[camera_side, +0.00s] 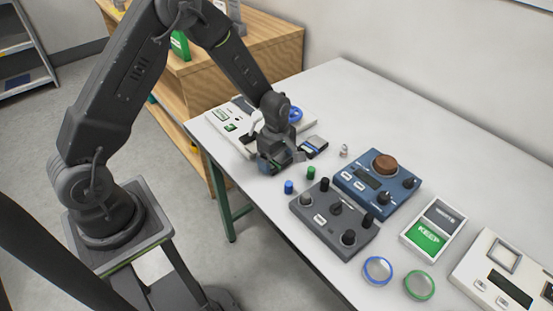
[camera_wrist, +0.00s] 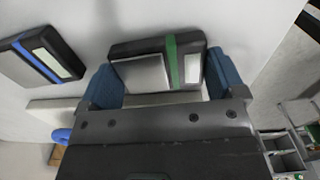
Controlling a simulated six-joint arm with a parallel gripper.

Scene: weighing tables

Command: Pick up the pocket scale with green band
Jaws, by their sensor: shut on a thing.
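The pocket scale with the green band (camera_wrist: 172,62) is dark, with a silver plate and a pale panel, and sits between the two blue finger pads of my gripper (camera_wrist: 166,78) in the wrist view. The gripper is shut on it across its long sides' ends. In the side view my gripper (camera_side: 279,165) points down low over the table's far-left part and mostly hides this scale. I cannot tell whether the scale touches the table. A second pocket scale, with a blue band (camera_side: 314,146), lies just right of the gripper; it also shows at left in the wrist view (camera_wrist: 42,57).
A white device (camera_side: 240,118) stands behind the gripper. Blue (camera_side: 289,187) and green (camera_side: 311,172) small cylinders, a grey knobbed box (camera_side: 335,220) and a blue knobbed box (camera_side: 377,184) stand nearby. The white table (camera_side: 345,95) is clear at the back.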

